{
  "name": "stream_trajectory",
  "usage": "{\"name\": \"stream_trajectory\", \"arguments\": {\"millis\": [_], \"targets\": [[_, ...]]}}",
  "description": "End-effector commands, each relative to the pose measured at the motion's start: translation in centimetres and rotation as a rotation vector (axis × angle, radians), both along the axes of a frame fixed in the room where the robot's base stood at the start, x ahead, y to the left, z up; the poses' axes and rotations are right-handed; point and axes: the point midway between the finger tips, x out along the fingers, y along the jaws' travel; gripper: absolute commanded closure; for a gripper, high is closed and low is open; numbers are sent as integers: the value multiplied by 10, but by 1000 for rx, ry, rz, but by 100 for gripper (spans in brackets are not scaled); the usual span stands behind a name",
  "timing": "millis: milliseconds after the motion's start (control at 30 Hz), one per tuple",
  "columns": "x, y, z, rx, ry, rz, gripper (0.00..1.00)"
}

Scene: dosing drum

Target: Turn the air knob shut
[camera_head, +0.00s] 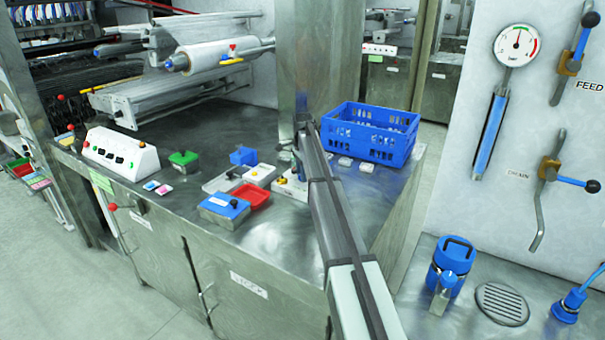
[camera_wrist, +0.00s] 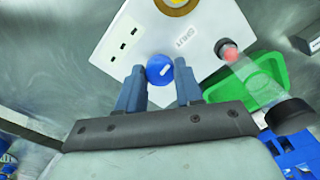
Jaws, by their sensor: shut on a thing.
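The air knob (camera_wrist: 159,70) is a round blue cap with a short white mark, on a white panel (camera_wrist: 207,65) in the wrist view. A label reading SHUT (camera_wrist: 187,38) is on the panel to the upper right of the knob. The white mark slants toward the upper right. My gripper (camera_wrist: 159,76) has one finger on each side of the knob and is shut on it. In the head view the white panel (camera_head: 281,190) shows only in part on the steel bench, and my arm hides the knob and most of my gripper.
A blue crate (camera_head: 372,113) stands behind my arm on the bench. A red tray (camera_head: 252,195) and a blue box (camera_head: 224,209) lie left of the panel. In the wrist view a red ball (camera_wrist: 230,55) and green tray (camera_wrist: 272,72) are close on the right.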

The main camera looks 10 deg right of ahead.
Motion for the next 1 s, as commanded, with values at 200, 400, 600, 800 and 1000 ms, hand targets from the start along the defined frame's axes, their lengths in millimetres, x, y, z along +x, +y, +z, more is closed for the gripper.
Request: {"name": "stream_trajectory", "arguments": {"millis": [200, 400, 600, 800, 1000], "targets": [[-1, 1, 0, 2, 2, 1, 95], [0, 1, 0, 1, 1, 2, 49], [0, 0, 0, 1, 0, 2, 39], [0, 0, 2, 0, 0, 2, 39], [1, 0, 23, 0, -2, 2, 39]]}}
